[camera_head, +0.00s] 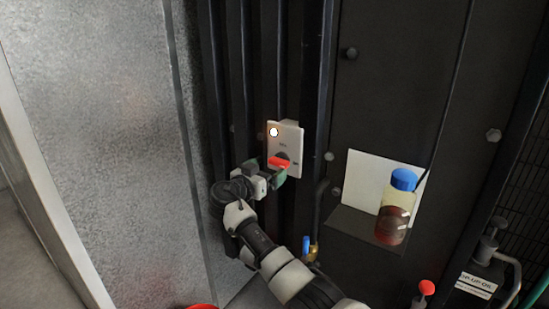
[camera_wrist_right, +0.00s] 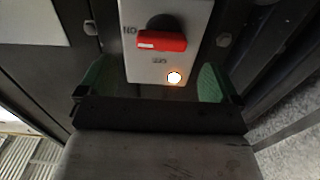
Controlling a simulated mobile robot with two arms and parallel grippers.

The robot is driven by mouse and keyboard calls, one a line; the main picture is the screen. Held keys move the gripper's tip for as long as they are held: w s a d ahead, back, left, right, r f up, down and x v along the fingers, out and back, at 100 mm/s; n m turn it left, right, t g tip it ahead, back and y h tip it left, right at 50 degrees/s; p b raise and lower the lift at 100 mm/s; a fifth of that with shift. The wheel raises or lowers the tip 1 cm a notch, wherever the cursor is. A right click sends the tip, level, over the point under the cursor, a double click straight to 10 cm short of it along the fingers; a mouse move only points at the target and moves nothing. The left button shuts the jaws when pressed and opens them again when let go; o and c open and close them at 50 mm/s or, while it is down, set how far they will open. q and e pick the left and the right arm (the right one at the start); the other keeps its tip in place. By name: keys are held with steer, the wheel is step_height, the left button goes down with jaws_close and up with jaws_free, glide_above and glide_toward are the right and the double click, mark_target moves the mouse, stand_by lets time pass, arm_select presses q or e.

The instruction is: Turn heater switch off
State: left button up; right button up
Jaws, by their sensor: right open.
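The heater switch is a pale plate (camera_head: 291,135) on the dark wall, with a red handle (camera_head: 279,163) on a dark round base and a lit white lamp (camera_head: 274,132). In the right wrist view the red handle (camera_wrist_right: 162,41) lies across the plate, toward the upside-down "ON" lettering; the lit lamp (camera_wrist_right: 174,78) shows below it. My right gripper (camera_head: 269,175) is open at the lower part of the plate. Its green fingertips (camera_wrist_right: 151,82) stand apart, one on each side of the plate, with nothing gripped. My left gripper is out of view.
A bottle with a blue cap (camera_head: 397,207) stands on a bracket (camera_head: 352,190) to the right. A red knob (camera_head: 427,288) and a blue-handled fitting (camera_head: 306,246) are lower down. Vertical ribs flank the switch, and a grey metal panel (camera_head: 95,130) is at left.

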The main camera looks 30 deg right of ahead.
mark_target(276, 163)
steer(key=p+x, duration=0.1)
steer(key=x, duration=0.4)
steer(key=shift+w+d+p, duration=0.2)
steer(key=shift+d+p, duration=0.1)
steer(key=shift+d, duration=0.05)
steer(key=shift+c, duration=0.2)
